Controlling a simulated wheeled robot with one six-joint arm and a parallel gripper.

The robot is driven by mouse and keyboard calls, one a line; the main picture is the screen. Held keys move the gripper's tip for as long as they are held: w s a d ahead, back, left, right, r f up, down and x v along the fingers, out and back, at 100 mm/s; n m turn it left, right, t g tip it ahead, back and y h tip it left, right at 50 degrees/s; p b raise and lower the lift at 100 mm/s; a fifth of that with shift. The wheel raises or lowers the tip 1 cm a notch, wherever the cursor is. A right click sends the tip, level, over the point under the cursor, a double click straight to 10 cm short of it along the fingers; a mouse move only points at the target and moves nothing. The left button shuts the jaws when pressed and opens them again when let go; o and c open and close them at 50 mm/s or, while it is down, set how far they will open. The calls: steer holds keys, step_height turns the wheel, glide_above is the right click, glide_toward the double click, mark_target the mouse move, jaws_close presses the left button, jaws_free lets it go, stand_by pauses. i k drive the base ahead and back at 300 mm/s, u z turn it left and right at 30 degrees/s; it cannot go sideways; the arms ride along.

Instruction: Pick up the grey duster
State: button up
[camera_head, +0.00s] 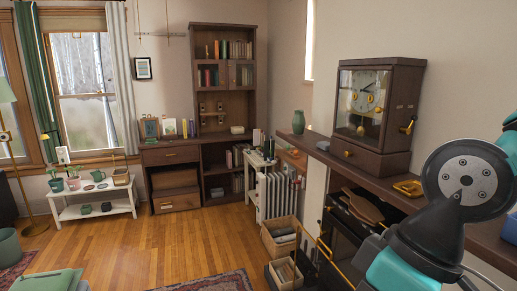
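I cannot pick out the grey duster with certainty. A small flat blue-grey thing (312,138), perhaps a folded cloth, lies on the long wooden shelf (350,175) between the green vase and the clock. Greyish things (284,237) also lie in a basket on the floor; their shape is too small to tell. My gripper is not in view. Only dark and teal links of my arm show at the lower right, in front of the shelf's near end.
A clock (365,110) and a green vase (298,122) stand on the shelf, with a yellow tray (408,188) nearer. Two baskets (268,243) stand below by a radiator (277,195). A low white bench (70,209) holds pots. The wooden floor (185,245) in the middle is clear.

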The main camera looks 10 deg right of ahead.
mark_target(325, 145)
steer(key=u, duration=0.7)
steer(key=i, duration=4.55)
steer(key=z, duration=3.65)
steer(key=i, duration=0.55)
